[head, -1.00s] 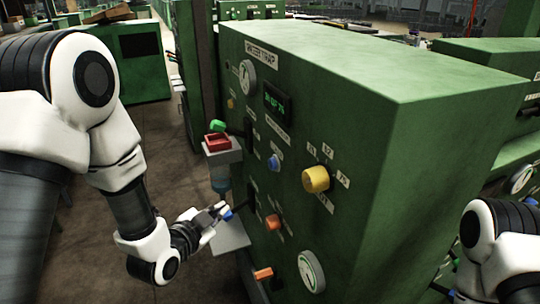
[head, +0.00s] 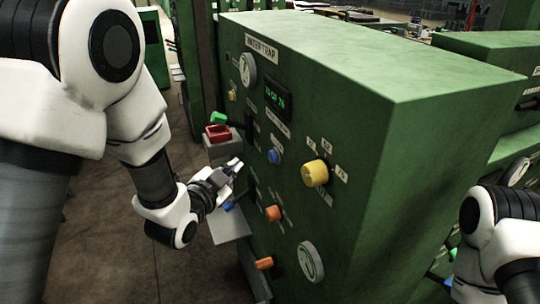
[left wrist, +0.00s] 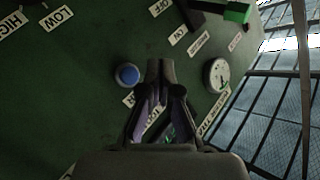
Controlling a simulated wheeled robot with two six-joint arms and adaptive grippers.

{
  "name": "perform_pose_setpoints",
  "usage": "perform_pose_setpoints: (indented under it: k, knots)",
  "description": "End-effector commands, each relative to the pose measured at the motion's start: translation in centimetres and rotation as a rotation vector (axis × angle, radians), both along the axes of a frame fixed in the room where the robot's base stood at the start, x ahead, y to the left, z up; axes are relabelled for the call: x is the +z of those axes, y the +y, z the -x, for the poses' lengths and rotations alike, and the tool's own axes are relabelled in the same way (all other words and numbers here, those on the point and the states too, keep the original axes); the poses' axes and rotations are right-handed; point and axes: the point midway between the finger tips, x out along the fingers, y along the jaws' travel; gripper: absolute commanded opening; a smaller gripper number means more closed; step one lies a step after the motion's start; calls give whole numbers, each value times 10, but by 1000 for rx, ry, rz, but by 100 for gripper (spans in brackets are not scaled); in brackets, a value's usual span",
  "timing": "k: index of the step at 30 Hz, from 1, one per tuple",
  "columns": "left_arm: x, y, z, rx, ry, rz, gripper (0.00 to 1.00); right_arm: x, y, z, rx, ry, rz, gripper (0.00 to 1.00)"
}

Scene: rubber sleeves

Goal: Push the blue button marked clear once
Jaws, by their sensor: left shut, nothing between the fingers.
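A round blue button (head: 274,156) sits on the front panel of the green machine (head: 330,80), left of the yellow knob. In the left wrist view a blue button (left wrist: 127,75) with a pale collar lies just left of the fingertips. The label by it is too small to read. My left gripper (head: 238,163) is shut and empty, in front of the panel and left of the button in the head view. Its fingertips (left wrist: 160,68) look apart from the button. Only part of my right arm shows at the right edge; its gripper is out of view.
A yellow knob (head: 315,173), orange knobs (head: 273,213) and round gauges (head: 311,262) stick out of the panel. A red box-like part (head: 218,133) and a green piece (head: 218,118) stand at the panel's left edge. Another blue part (head: 229,206) is below my left gripper.

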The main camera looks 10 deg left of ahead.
Motion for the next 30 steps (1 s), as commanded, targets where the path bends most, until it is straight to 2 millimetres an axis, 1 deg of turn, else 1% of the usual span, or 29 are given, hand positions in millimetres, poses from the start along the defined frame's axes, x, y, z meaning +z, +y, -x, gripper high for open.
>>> perform_pose_setpoints:
  k: [1, 6, 12, 16, 30]
  knots:
    - [2, -7, -5, -2, -1, -5, 0, 4, 0, 0, 0, 0, 0, 97]
    - [2, -28, -18, -3, -2, -3, 0, 9, 0, 0, 0, 0, 0, 97]
    - [0, -42, -29, 0, 0, 0, 0, 11, 0, 0, 0, 0, 0, 97]
    - [0, -45, -31, 1, 0, 2, 0, 11, 0, 0, 0, 0, 0, 97]
    - [0, -45, -31, 1, 0, 2, 0, 11, 0, 0, 0, 0, 0, 97]
